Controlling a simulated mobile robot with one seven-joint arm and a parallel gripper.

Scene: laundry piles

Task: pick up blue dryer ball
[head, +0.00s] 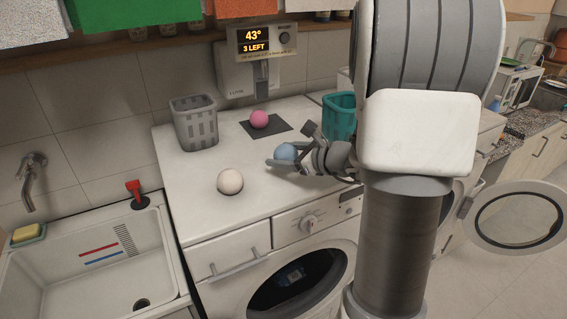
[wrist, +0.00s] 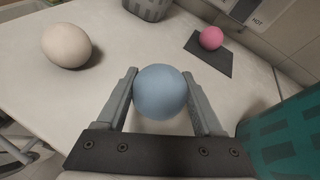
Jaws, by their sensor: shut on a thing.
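The blue dryer ball (head: 286,152) is at my gripper on the white top of the washing machine. In the wrist view the ball (wrist: 160,90) sits between the two fingers of my gripper (wrist: 160,100), one finger against each side. My gripper (head: 288,158) is shut on it, reaching in from the right in the head view. I cannot tell whether the ball still touches the surface.
A white ball (head: 230,181) lies to the left near the front edge. A pink ball (head: 259,119) rests on a dark mat (head: 278,127) behind. A grey basket (head: 195,124) stands at the back left, a teal basket (head: 339,116) close on the right. A sink (head: 95,262) is at left.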

